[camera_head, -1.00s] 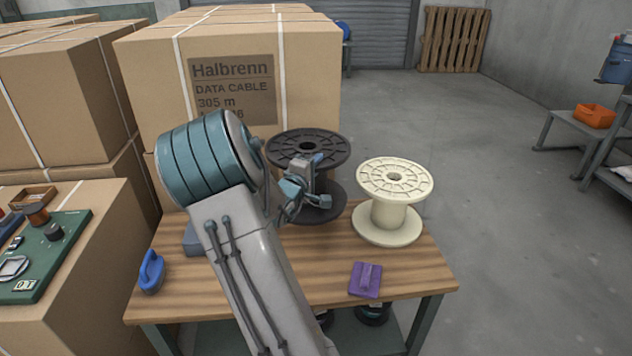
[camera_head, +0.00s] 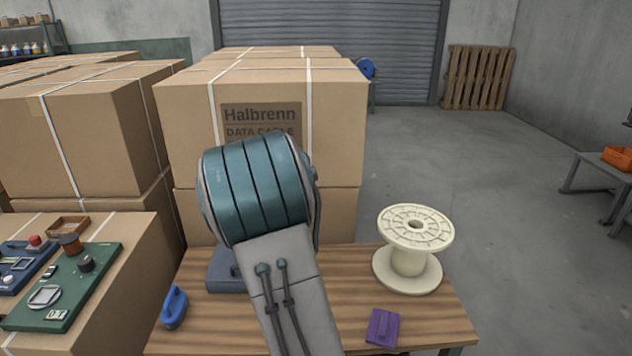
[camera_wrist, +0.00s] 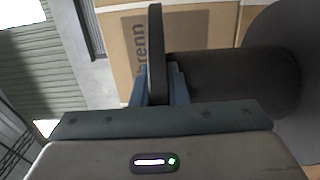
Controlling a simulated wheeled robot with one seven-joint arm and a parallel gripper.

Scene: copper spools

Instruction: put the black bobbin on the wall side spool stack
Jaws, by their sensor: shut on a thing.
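The black bobbin (camera_wrist: 225,85) shows in the wrist view, lying sideways in the picture, with one flange seen edge-on and the other at the right edge. My gripper (camera_wrist: 160,78) is shut on the edge-on flange, one blue-grey finger on each side of it. In the head view my arm hides both the gripper and the bobbin. A cream spool (camera_head: 416,228) stands upright and alone on the wooden table (camera_head: 330,290). I cannot make out a stack of spools near a wall.
Strapped cartons (camera_head: 265,90) rise behind the table. A blue handled object (camera_head: 174,307) and a purple block (camera_head: 382,327) lie on the table. A green board (camera_head: 62,285) with parts lies on a left carton. A blue round object (camera_head: 366,68) shows behind the cartons.

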